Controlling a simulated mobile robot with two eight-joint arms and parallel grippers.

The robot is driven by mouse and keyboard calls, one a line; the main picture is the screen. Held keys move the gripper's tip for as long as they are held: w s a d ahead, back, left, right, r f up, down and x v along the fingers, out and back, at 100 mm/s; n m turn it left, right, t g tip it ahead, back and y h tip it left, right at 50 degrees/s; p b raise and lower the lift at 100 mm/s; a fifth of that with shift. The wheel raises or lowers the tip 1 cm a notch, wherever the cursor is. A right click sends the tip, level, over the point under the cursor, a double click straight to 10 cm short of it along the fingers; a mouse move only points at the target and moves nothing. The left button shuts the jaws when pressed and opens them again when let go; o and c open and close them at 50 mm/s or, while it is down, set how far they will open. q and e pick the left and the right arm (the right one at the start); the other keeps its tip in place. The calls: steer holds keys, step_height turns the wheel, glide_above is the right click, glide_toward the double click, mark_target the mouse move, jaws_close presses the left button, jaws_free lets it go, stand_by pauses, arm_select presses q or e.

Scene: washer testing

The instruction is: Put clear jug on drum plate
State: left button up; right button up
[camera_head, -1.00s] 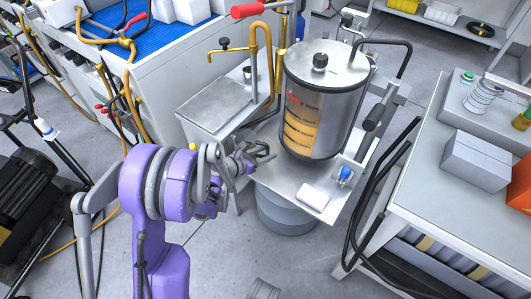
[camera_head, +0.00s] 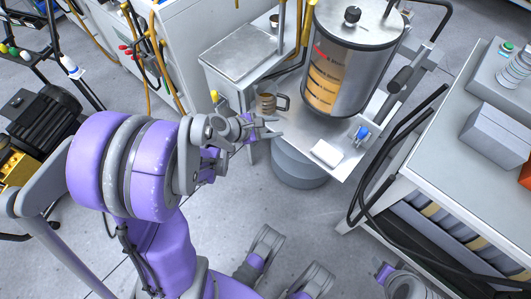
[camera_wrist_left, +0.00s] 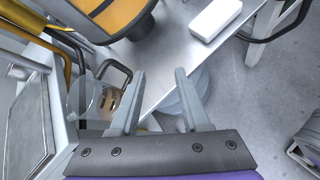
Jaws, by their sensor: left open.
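The clear jug (camera_head: 267,104), a small see-through vessel with a dark handle, stands upright near the left corner of the drum plate. It also shows in the left wrist view (camera_wrist_left: 103,97), left of the fingers, handle towards the plate. I cannot tell whether its base is on the plate or just beside it. The drum plate (camera_head: 300,130) is the bare metal sheet under the steel drum. My left gripper (camera_head: 273,127) is open and empty just in front of the jug; its spread fingers (camera_wrist_left: 160,74) point over the plate edge.
The steel drum (camera_head: 350,60) with an orange label stands on the plate. A white block (camera_head: 327,153) and a blue-topped fitting (camera_head: 361,133) sit near its front. Yellow pipes (camera_head: 305,40) rise behind the jug. A white bench (camera_head: 445,190) stands right.

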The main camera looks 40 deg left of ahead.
arm_select(q)
steer(key=s+d+r+m+g+y, duration=0.1)
steer(key=s+d+m+g+y, duration=0.1)
steer(key=s+m, duration=0.6)
steer(key=s+d+r+m+g+y, duration=0.2)
steer(key=s+d+m+g, duration=0.2)
steer(key=m, duration=1.4)
steer(key=s+d, duration=0.3)
steer(key=s, duration=0.2)
steer(key=shift+d, duration=0.3)
steer(key=shift+s, duration=0.1)
